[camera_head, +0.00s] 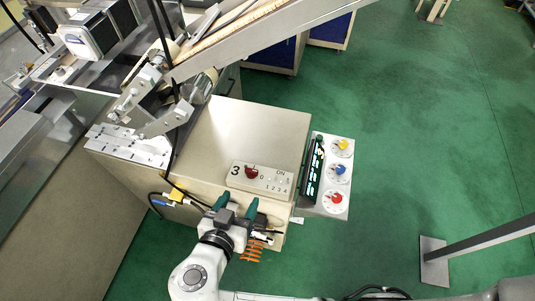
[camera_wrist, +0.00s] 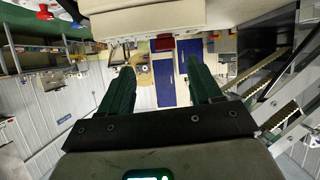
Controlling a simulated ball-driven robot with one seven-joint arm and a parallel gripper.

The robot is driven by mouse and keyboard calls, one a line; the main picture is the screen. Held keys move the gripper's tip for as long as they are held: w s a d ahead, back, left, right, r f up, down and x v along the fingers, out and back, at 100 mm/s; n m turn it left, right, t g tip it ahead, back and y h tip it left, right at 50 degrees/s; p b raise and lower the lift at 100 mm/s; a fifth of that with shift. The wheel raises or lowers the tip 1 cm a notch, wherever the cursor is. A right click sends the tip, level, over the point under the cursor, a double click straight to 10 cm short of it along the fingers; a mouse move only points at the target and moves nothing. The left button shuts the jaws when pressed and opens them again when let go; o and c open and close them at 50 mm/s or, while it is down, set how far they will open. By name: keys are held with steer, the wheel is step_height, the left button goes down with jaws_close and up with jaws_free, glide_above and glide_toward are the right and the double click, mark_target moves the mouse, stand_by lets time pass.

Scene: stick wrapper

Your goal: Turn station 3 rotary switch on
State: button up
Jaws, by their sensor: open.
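The station 3 panel (camera_head: 276,184) is a pale plate on top of the beige cabinet, marked "3", "ON", "0" and several numbers. Its red rotary switch (camera_head: 251,171) sits near the left end, beside the "0". My gripper (camera_head: 237,206) is in front of the panel, its green fingers spread with nothing between them. In the wrist view my gripper (camera_wrist: 162,78) is open too, and a red block that looks like the switch (camera_wrist: 165,43) lies ahead, roughly in line with the gap and apart from both fingers. The switch's exact angle is too small to read.
The beige cabinet (camera_head: 228,128) carries the panel. A side box (camera_head: 335,204) with yellow, blue and red knobs stands to its right. Metal machine parts (camera_head: 150,105) and a slanted rail (camera_head: 240,42) lie to the left and above. Cables hang left of my gripper.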

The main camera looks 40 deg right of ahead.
mark_target(251, 172)
steer(key=shift+t, duration=0.3)
steer(key=x, duration=0.3)
steer(key=p+x, duration=0.1)
steer(key=x, duration=0.2)
steer(key=r+p+x, duration=0.1)
steer(key=x, duration=0.3)
steer(key=shift+w+d+f, duration=0.1)
steer(key=shift+w+d, duration=0.05)
steer(key=shift+w, duration=0.2)
steer(key=shift+c, duration=0.2)
steer(key=c, duration=1)
